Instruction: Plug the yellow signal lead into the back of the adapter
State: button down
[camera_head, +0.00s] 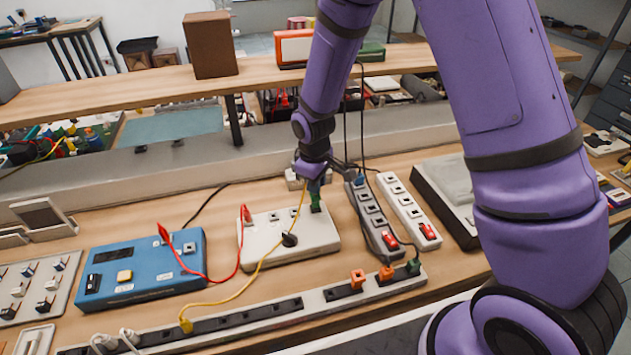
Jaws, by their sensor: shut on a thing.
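The yellow signal lead (239,294) runs from a yellow plug (186,325) at the black socket strip, across the bench and the white box, up to my gripper. My gripper (312,177) points down over the right back part of the white box (268,256) and is shut on the lead's upper end, which is mostly hidden by the fingers. A small green piece (316,198), seemingly the adapter, stands on the white box right below the fingertips. I cannot tell whether the lead's end touches it or sits in it.
A blue box (141,268) with a red lead (205,277) stands to the left. Two power strips (374,222) (408,210) stand close on the right. The long socket strip (250,315) with orange plugs (357,278) lies in front. A shelf (150,90) crosses behind.

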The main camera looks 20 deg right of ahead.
jog(key=shift+f, duration=0.5)
dwell(2.2)
jog(key=c, duration=1)
grip_release()
jog(key=shift+s+a+r, duration=0.1)
jog(key=shift+r, duration=2.55)
jog(key=shift+s+a+r, duration=0.15)
jog(key=shift+r, duration=2.45)
jog(key=shift+s+a+r, duration=0.1)
jog(key=shift+r, duration=2.55)
